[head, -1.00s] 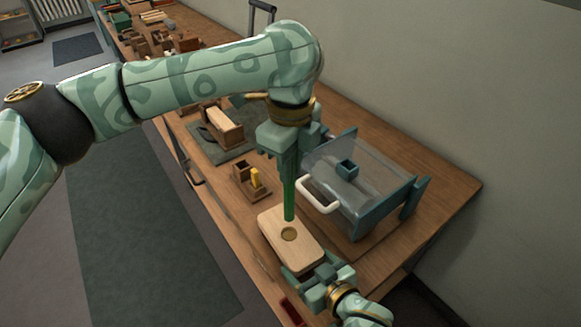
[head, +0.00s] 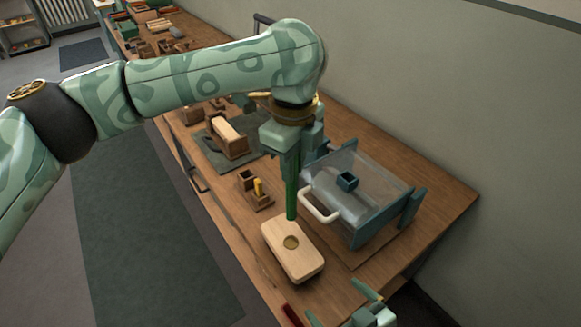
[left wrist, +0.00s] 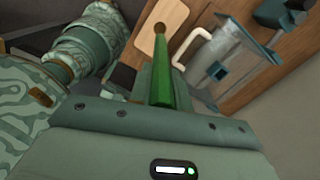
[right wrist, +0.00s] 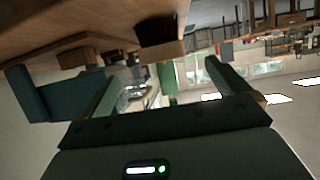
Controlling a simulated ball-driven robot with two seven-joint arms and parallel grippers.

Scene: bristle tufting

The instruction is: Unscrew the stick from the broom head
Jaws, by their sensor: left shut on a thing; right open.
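The broom head (head: 308,263) is a pale wooden block with a round hole in its top, resting on the table; its dark bristles (right wrist: 160,30) show in the right wrist view. My left gripper (head: 288,155) is shut on the green stick (head: 291,195) and holds it upright. The stick's lower end is above the hole, apart from the block. The stick also shows in the left wrist view (left wrist: 163,75). My right gripper (head: 340,303) is open and empty, off the block's near end. In the right wrist view its fingers (right wrist: 165,85) are spread.
A clear-lidded box (head: 365,185) with a white handle stands close right of the stick. A small wooden holder (head: 255,190) with a yellow peg stands to the left. Further back, a wooden piece (head: 228,138) lies on a dark mat.

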